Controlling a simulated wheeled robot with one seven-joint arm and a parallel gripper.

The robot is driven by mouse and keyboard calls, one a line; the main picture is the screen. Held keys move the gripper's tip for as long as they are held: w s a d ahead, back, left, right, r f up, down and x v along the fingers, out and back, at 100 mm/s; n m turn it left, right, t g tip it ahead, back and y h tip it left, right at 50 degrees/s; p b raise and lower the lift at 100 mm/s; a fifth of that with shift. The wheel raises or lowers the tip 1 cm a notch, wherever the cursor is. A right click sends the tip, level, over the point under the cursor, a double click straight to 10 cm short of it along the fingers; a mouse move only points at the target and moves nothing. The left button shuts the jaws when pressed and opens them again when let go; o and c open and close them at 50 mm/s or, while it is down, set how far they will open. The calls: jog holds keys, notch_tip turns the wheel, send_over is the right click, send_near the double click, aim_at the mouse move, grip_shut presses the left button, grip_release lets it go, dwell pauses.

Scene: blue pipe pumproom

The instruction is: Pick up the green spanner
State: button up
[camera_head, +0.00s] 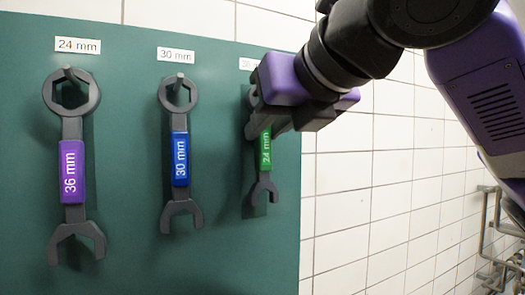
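The green spanner (265,152) hangs upright at the right of the teal board. Its green band reads "24 mm", and its open jaw points down. My gripper (254,128) is at the upper part of this spanner, in front of it and slightly to its right. The gripper's body hides much of the ring end and the shaft top. One grey finger shows beside the top of the green band; I cannot tell whether the fingers are closed on the spanner or only around it.
A purple "36 mm" spanner (72,172) and a blue "30 mm" spanner (180,160) hang on pegs to the left on the teal board (130,255). White tiled wall (350,200) lies right of the board. Grey pipes (490,235) stand at the far right.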

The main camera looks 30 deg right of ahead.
grip_shut()
jog(key=shift+r, duration=0.1)
